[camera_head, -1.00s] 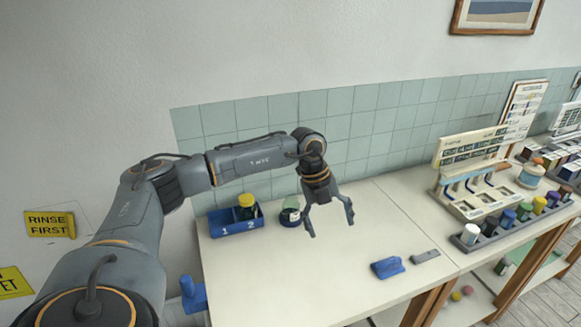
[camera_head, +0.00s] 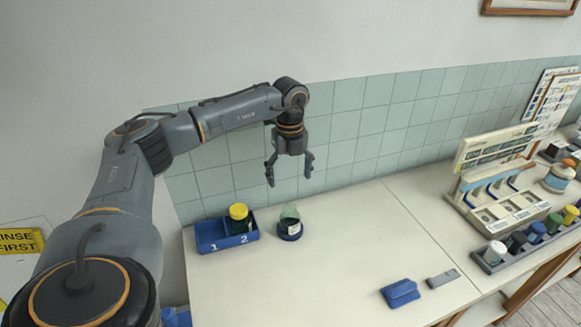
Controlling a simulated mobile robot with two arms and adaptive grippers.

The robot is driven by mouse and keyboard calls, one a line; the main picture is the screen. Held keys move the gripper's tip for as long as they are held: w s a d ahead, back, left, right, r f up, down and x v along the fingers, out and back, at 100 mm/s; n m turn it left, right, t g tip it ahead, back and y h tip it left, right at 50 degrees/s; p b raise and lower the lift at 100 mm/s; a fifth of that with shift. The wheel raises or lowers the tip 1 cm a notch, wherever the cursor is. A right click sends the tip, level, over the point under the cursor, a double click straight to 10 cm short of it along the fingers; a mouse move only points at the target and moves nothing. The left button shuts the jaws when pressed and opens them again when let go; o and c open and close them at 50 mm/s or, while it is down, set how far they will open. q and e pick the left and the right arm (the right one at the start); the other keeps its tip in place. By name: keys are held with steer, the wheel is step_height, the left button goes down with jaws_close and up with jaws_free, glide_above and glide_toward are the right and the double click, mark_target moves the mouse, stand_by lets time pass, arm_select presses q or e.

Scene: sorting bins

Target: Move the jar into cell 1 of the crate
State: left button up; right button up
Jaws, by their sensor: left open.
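The blue crate (camera_head: 228,245) stands at the back left of the table, with cells marked 1 and 2 on its front. A jar with a yellow lid (camera_head: 239,214) stands upright in cell 2; its lower part is hidden by the crate wall. Cell 1, on the left, looks empty. My left gripper (camera_head: 289,178) is open and empty, fingers down, above the vessel in the picture. My right gripper is out of view.
A blue block (camera_head: 400,292) and a small grey piece (camera_head: 443,278) lie at the table's front right. A rack of coloured bottles (camera_head: 515,246) and a sample stand (camera_head: 500,205) are farther right. The table's middle is clear; a tiled wall (camera_head: 350,130) runs behind.

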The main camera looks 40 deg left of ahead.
arm_select(q)
step_height(320, 180, down, 9)
steer(key=b, duration=0.6)
steer(key=shift+s+d+f+b, duration=0.2)
steer(key=shift+s+d+b, duration=0.15)
steer(key=shift+b, duration=0.05)
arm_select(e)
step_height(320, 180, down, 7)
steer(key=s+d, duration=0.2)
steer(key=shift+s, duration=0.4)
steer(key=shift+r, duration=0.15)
arm_select(q)
steer(key=shift+p, duration=0.3)
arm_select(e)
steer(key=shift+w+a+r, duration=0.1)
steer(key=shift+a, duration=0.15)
arm_select(q)
jaws_close()
